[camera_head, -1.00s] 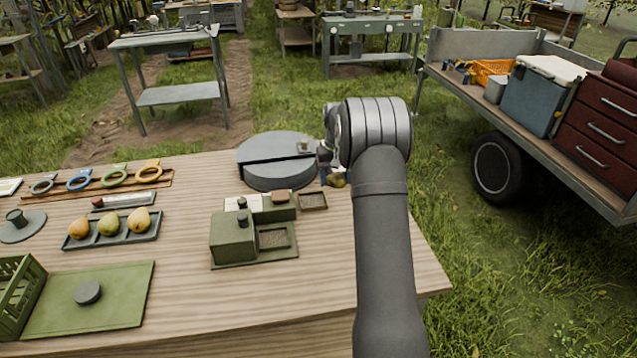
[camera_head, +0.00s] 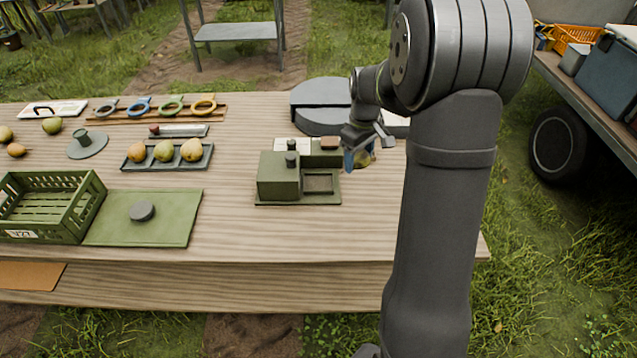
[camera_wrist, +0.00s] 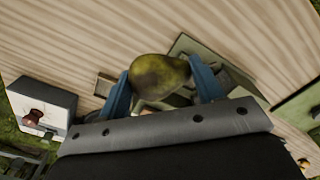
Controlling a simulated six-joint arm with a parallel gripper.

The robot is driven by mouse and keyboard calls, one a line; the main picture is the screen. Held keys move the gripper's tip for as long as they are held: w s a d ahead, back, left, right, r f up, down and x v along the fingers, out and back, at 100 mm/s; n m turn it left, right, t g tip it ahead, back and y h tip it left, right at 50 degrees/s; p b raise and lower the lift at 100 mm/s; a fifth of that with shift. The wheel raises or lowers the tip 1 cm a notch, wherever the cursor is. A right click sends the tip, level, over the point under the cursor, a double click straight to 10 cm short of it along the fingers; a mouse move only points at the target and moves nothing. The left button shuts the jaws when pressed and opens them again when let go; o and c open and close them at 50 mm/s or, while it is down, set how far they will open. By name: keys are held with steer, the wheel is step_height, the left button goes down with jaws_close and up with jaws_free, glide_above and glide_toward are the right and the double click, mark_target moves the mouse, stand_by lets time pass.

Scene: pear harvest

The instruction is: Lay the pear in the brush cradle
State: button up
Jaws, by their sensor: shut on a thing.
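My gripper (camera_head: 357,158) has blue fingers and is shut on a mottled green-brown pear (camera_wrist: 158,75). In the wrist view the pear sits between both blue fingertips, with wood grain behind it. In the head view the pear (camera_head: 366,157) is partly hidden by my gripper, just right of a green block station (camera_head: 277,180). A brown, bristly-looking recessed pad (camera_head: 319,183) in the station's front right may be the brush cradle; I cannot be sure. How high the pear is above the table is unclear.
A round grey stand (camera_head: 322,118) is behind the station. A tray (camera_head: 205,160) with three pears lies left of it. A green crate (camera_head: 85,212) and a green mat (camera_head: 165,225) are at front left. The table's front middle is clear.

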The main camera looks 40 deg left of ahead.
steer(key=s+a+f, duration=0.1)
steer(key=a+f, duration=0.1)
steer(key=a, duration=0.1)
steer(key=s+a+f, duration=0.2)
steer(key=a, duration=0.2)
steer(key=s+a+f, duration=0.2)
steer(key=a+f, duration=0.1)
steer(key=shift+s+a, duration=0.1)
steer(key=shift+a, duration=0.05)
steer(key=shift+a+f, duration=0.1)
steer(key=shift+s+f, duration=0.1)
steer(key=shift+f, duration=1.8)
steer(key=shift+f, duration=0.15)
steer(key=o, duration=0.7)
steer(key=shift+o, duration=0.2)
step_height(320, 180, up, 12)
steer(key=shift+r, duration=0.2)
steer(key=shift+f, duration=0.15)
